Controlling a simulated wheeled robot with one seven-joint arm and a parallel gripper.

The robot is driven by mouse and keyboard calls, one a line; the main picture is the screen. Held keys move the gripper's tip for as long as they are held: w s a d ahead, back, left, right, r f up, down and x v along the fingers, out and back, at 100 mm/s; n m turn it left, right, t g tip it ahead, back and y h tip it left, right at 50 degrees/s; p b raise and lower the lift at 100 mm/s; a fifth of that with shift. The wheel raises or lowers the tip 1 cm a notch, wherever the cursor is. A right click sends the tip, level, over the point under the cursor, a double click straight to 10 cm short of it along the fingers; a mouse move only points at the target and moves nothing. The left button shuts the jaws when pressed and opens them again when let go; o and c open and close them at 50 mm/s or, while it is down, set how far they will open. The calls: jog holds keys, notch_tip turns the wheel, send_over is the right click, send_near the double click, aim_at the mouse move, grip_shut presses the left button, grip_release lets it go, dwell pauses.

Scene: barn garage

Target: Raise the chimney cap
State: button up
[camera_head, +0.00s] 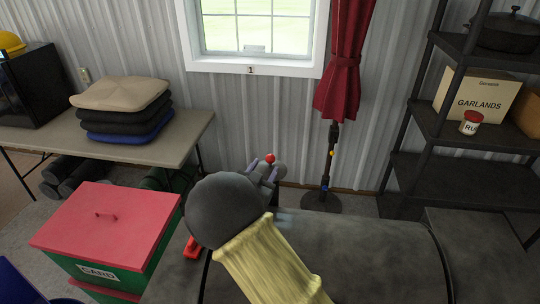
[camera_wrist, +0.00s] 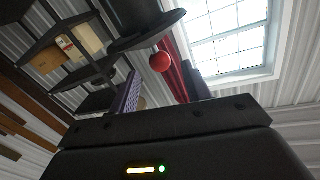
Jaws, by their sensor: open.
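A red ball knob (camera_head: 269,158) shows just beyond my gripper (camera_head: 270,170) in the head view. In the wrist view the same knob (camera_wrist: 159,62) is by the edge of a dark disc, which looks like the chimney cap (camera_wrist: 147,33), with a dark chimney pipe (camera_wrist: 135,12) beside it. My gripper (camera_wrist: 160,76) is open, one finger on each side of the knob in the picture. I cannot tell how deep the knob sits between the fingers or whether they touch it. In the head view my arm and wrist hide the cap and pipe.
A large dark barrel body (camera_head: 350,250) fills the foreground. A red-lidded box (camera_head: 105,225) stands left of it, and a table with cushions (camera_head: 122,108) behind that. Dark shelves (camera_head: 425,165) stand at right. A pole (camera_head: 328,160) and red curtain (camera_head: 342,75) are behind my gripper.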

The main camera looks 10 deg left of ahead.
aim_at(270, 155)
jog(key=w, duration=0.2)
jog(key=w+p, duration=0.1)
jog(key=w, duration=0.2)
jog(key=shift+w+d, duration=0.3)
jog(key=shift+d, duration=0.1)
grip_shut()
jog(key=shift+r+p, duration=0.4)
jog(key=shift+r, duration=1.45)
jog(key=shift+c, duration=0.2)
grip_release()
jog(key=shift+o, duration=0.2)
jog(key=shift+f, duration=0.1)
